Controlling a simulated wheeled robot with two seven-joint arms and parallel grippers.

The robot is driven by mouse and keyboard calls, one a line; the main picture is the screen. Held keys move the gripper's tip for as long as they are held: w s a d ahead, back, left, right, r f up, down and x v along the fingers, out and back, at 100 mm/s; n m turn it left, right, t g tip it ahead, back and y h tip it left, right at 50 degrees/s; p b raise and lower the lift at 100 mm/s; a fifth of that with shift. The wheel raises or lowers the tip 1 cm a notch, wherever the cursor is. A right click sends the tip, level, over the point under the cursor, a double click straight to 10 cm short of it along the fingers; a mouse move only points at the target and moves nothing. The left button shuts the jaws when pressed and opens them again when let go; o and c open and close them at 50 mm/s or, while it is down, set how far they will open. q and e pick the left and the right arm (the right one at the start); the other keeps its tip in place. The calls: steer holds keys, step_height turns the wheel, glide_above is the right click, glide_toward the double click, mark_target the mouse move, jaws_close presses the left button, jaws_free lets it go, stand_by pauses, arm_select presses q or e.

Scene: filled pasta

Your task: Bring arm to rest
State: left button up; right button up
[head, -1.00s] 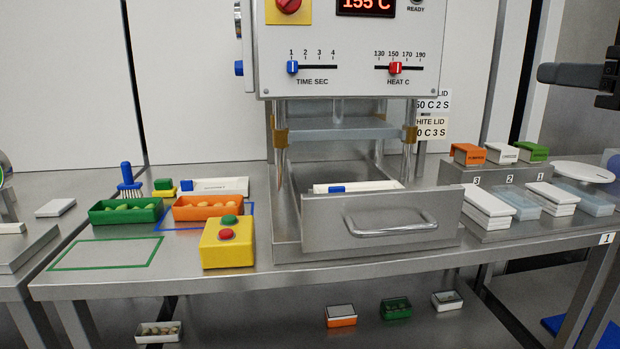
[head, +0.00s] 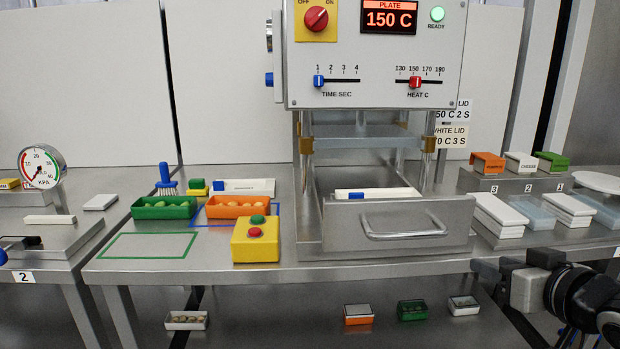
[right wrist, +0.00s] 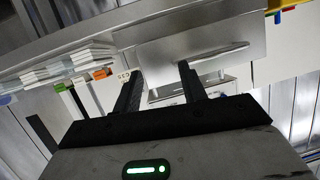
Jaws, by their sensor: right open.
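My right arm comes in at the lower right of the head view, and its gripper (head: 492,270) is by the table's front edge, right of the press drawer (head: 340,225). In the right wrist view the two black fingers of this gripper (right wrist: 158,80) stand apart with nothing between them. The drawer (right wrist: 180,45) shows beyond them, tilted. My left gripper is not in view.
The steel table (head: 190,268) carries a yellow button box (head: 256,246), green (head: 163,210) and orange (head: 240,208) trays, and white lid stacks (head: 498,217). The press (head: 380,85) reads 150 C with its green lamp lit. Small trays (head: 412,310) stand below.

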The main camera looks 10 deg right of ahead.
steer(key=s+a+f+n+g+y+p, duration=0.1)
steer(key=s+a+f, duration=0.3)
steer(key=f, duration=0.5)
steer(key=s+a+f+g+y+p, duration=0.1)
steer(key=s+a+f, duration=0.1)
steer(key=a+f, duration=0.45)
steer(key=s+a+f+n+g+y+p, duration=0.1)
steer(key=s+a+f, duration=0.7)
steer(key=a, duration=0.3)
steer(key=shift+s+f+n, duration=0.3)
steer(key=shift+s, duration=0.1)
